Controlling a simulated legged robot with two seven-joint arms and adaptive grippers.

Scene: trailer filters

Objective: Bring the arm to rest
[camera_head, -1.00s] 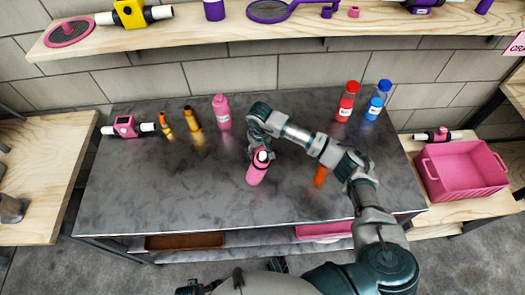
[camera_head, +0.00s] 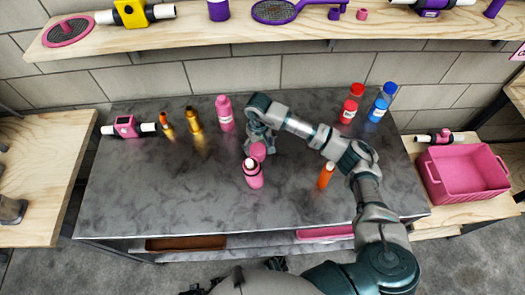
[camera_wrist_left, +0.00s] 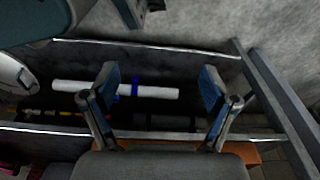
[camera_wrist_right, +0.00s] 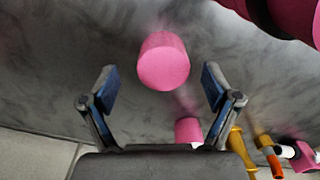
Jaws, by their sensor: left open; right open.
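My right arm reaches over the grey table (camera_head: 130,205) from the right. Its gripper (camera_head: 258,148) is open near the table's middle, just behind a pink bottle (camera_head: 253,176). A small pink cylinder (camera_head: 258,151) shows at the gripper. In the right wrist view the pink cylinder (camera_wrist_right: 163,65) lies between and just beyond the open fingertips (camera_wrist_right: 160,80), with a visible gap on each side. Part of a pink bottle shows at that view's top right. My left gripper (camera_wrist_left: 160,85) is open and empty in the left wrist view, over the area below the tabletop.
Another pink bottle (camera_head: 224,112) and gold fittings (camera_head: 194,120) stand at the back left. Red (camera_head: 348,112) and blue (camera_head: 377,110) bottles stand at the back right. An orange piece (camera_head: 326,175) is under my right forearm. A pink crate (camera_head: 465,175) stands right. The table's front left is clear.

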